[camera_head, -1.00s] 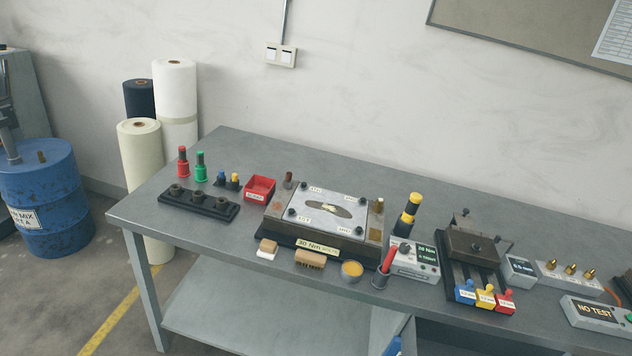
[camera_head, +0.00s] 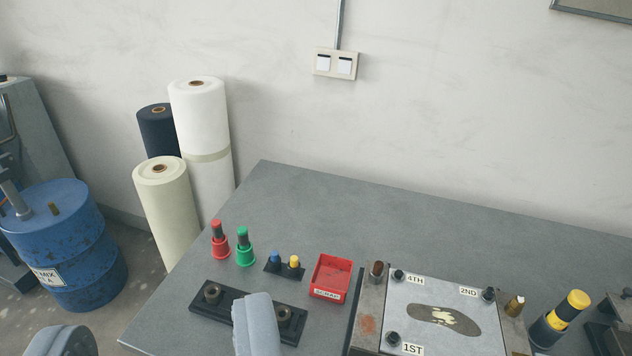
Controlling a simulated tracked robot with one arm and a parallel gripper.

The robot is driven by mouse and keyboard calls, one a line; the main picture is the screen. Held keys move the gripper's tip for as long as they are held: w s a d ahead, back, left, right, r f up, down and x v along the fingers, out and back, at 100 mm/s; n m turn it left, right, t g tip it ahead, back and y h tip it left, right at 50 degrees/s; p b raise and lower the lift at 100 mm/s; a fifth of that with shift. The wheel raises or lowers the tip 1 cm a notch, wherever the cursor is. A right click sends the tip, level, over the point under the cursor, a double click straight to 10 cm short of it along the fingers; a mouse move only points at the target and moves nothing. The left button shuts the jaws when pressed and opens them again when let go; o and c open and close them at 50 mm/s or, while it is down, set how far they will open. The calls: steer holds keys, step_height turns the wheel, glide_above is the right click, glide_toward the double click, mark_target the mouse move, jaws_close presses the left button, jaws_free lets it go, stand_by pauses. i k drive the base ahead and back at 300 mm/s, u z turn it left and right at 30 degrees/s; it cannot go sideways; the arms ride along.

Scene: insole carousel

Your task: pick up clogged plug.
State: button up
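No label marks a clogged plug, so I cannot tell for certain which part it is. The mould's pale plate (camera_head: 405,292) has a dark insole-shaped cavity with cream residue. My gripper (camera_head: 160,320) is open and empty, its two grey fingers wide apart at the bottom edge. The right finger hides part of a black rack (camera_head: 212,308) with dark rings; the mould is farther right.
A red scrap bin (camera_head: 331,278) stands left of the mould. Red (camera_head: 219,240) and green (camera_head: 244,248) bottle-like tools and a small holder (camera_head: 285,267) with blue and yellow knobs stand behind the rack. The back of the bench (camera_head: 430,225) is clear.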

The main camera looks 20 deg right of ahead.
mark_target(517, 302)
steer(key=z, duration=0.45)
steer(key=i, duration=0.85)
steer(key=z, duration=0.5)
steer(key=k, duration=0.8)
steer(key=z, duration=0.25)
steer(key=i, duration=0.85)
steer(key=u, duration=0.1)
